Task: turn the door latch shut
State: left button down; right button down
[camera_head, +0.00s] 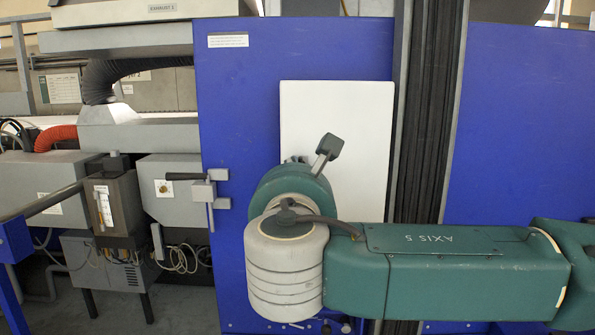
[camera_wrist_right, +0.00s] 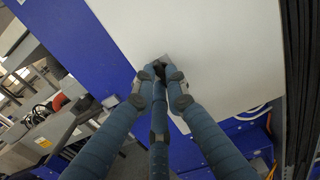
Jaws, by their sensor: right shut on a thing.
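A blue door panel (camera_head: 235,100) carries a white plate (camera_head: 350,115). A grey latch (camera_head: 210,190) with a part hanging down sits at the door's left edge; a grey fitting at that edge also shows in the wrist view (camera_wrist_right: 111,101). My left gripper is not in view.
Left of the door stand grey machine boxes (camera_head: 172,190), a black hose (camera_head: 105,75) and a red hose (camera_head: 55,137). A dark ribbed vertical strip (camera_head: 430,110) runs right of the white plate, with another blue panel (camera_head: 515,125) beyond it.

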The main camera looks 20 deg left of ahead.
jog(key=shift+n, duration=0.3)
jog(key=c, duration=1.8)
grip_release()
jog(key=shift+o, duration=0.2)
jog(key=v, duration=1.2)
